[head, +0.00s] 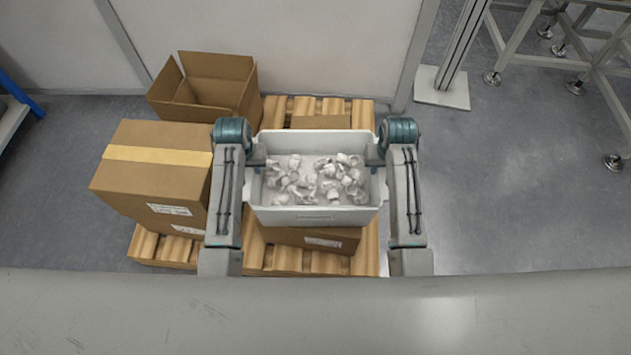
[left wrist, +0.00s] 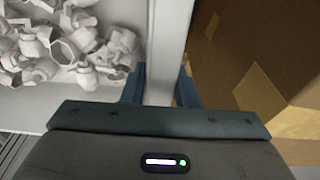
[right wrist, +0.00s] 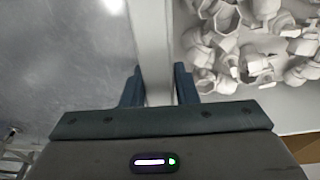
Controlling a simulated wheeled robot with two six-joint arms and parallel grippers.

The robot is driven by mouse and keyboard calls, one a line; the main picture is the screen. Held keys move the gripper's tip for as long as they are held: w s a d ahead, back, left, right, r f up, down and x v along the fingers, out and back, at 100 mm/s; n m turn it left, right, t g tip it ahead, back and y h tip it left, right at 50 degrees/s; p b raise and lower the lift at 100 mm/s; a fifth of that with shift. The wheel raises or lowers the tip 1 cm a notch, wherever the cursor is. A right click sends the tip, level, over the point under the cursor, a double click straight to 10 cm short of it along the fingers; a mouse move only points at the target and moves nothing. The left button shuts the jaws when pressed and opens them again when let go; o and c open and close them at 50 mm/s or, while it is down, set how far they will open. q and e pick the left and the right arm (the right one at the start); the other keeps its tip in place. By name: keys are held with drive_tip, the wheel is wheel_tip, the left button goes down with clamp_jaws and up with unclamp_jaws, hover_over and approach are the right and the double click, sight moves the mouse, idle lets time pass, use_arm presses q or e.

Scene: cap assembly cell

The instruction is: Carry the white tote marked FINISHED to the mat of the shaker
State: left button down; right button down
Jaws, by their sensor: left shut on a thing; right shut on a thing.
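A white tote (head: 316,216) with several white caps or fittings in it is in the middle of the head view, above a cardboard box on a pallet. I cannot read its marking. My left gripper (head: 262,165) is shut on the tote's left wall, which shows between its fingers in the left wrist view (left wrist: 160,92). My right gripper (head: 375,165) is shut on the right wall, which shows between its fingers in the right wrist view (right wrist: 159,92). The tote looks level. I cannot tell whether it touches the box under it. No shaker or mat is in view.
A taped box (head: 150,175) stands close on the left and an open box (head: 205,85) behind it, both at the wooden pallet (head: 285,260). A post on a base plate (head: 441,88) and metal frames (head: 560,45) are at the right. The floor (head: 510,190) at right is clear.

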use_arm(q)
drive_tip(key=shift+w+r, duration=0.1)
drive_tip(key=shift+r, duration=0.1)
use_arm(e)
drive_tip(key=shift+w+r, duration=0.1)
drive_tip(key=shift+r, duration=0.1)
